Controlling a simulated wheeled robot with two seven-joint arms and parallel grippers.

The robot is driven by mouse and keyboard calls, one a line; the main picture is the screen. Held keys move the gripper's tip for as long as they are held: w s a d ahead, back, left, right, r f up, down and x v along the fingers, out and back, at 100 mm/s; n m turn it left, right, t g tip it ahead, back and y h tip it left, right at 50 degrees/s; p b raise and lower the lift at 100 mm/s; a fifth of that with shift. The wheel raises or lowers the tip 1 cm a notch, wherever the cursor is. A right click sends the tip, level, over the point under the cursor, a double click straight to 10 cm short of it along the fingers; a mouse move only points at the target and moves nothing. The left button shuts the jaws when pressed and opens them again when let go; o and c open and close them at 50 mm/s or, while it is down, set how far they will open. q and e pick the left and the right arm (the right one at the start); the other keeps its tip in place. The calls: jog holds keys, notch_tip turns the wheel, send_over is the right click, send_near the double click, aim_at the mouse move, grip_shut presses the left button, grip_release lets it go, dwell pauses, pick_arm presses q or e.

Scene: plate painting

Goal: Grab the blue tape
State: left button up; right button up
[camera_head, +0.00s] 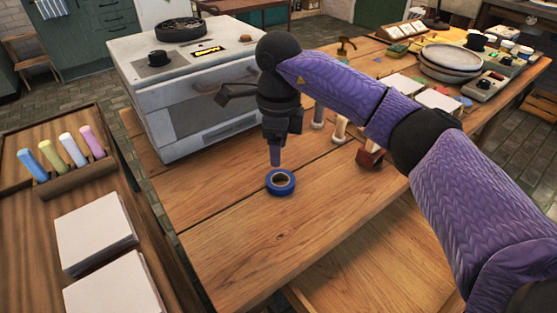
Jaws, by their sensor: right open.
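A roll of blue tape (280,188) lies flat on the wooden table (235,245), its pale core facing up. My right gripper (275,158) hangs just above the roll and points down, with its fingertip end close to the roll's back edge. It holds nothing that I can see. The gap between its fingers is hard to make out from this angle. My left gripper is not in view.
A white kiln-like box (190,115) stands behind and left of the tape. Small stamps (340,128) and a dark red block (371,157) stand to the right. Stacked plates (452,60) lie farther back. The table in front of the tape is clear.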

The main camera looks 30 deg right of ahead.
aim_at(278, 188)
jog(key=f+b, duration=0.1)
jog(key=f, duration=0.2)
jog(key=f+b, duration=0.2)
jog(key=f, duration=0.1)
jog(key=s+f+b, duration=0.1)
jog(key=f, duration=0.2)
jog(key=shift+a+f+b, duration=0.25)
jog(key=shift+f+b, duration=0.1)
jog(key=shift+w+f, duration=0.1)
jog(key=shift+r, duration=0.2)
jog(key=shift+c, duration=0.4)
jog(key=c, duration=0.5)
jog(key=shift+c, duration=1.1)
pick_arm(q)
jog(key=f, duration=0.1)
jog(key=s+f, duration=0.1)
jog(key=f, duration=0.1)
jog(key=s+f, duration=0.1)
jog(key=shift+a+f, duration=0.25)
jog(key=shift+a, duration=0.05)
pick_arm(e)
grip_shut()
